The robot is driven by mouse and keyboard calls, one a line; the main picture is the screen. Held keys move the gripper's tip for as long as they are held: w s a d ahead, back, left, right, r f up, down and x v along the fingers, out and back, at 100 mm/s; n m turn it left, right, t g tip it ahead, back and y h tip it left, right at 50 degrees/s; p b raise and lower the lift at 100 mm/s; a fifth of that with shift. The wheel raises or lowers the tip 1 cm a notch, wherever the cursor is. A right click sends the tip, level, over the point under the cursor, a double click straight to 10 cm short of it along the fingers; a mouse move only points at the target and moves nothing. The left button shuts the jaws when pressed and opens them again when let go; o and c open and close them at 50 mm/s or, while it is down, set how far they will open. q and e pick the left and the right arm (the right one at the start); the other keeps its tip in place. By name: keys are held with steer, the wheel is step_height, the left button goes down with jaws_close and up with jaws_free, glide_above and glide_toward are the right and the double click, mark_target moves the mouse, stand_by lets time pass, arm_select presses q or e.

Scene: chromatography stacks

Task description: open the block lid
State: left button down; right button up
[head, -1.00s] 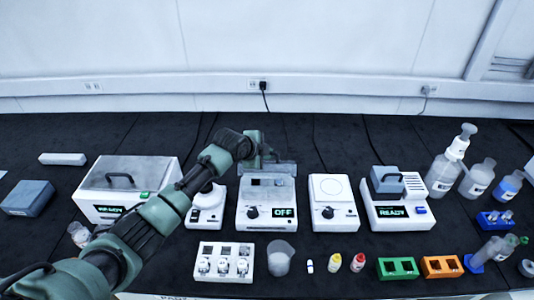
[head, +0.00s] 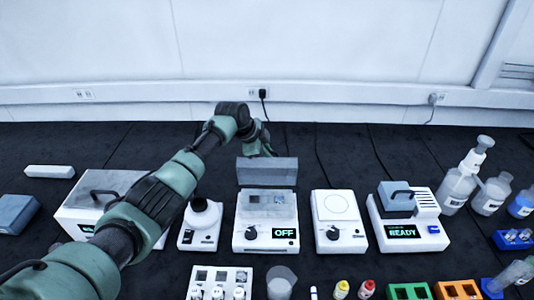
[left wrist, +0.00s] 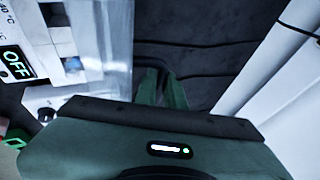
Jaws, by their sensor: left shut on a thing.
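The block heater (head: 266,219) is a white unit with a dark knob and a green OFF display. Its grey see-through lid (head: 267,172) stands up along the back edge, and the block's top with its wells shows. My left gripper (head: 262,150) is behind the upright lid in the head view, its fingers largely hidden there. In the left wrist view my left gripper (left wrist: 160,88) is shut at the dark handle on the lid; the contact itself is hard to see. The heater (left wrist: 32,45) shows at left there. My right gripper is not in view.
A READY unit (head: 405,233) is farther right. A vial rack (head: 217,282) and a beaker (head: 281,282) are in front. The dark bench behind is mostly clear.

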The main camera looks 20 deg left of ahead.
arm_select(q)
steer(key=shift+w+f, duration=0.1)
steer(key=shift+w, duration=0.1)
stand_by(0.5)
steer(key=c, duration=1.8)
jaws_free()
steer(key=shift+a, duration=0.1)
steer(key=b+v, duration=0.1)
steer(key=v, duration=0.6)
steer(key=shift+s+r, duration=0.15)
steer(key=shift+r, duration=0.15)
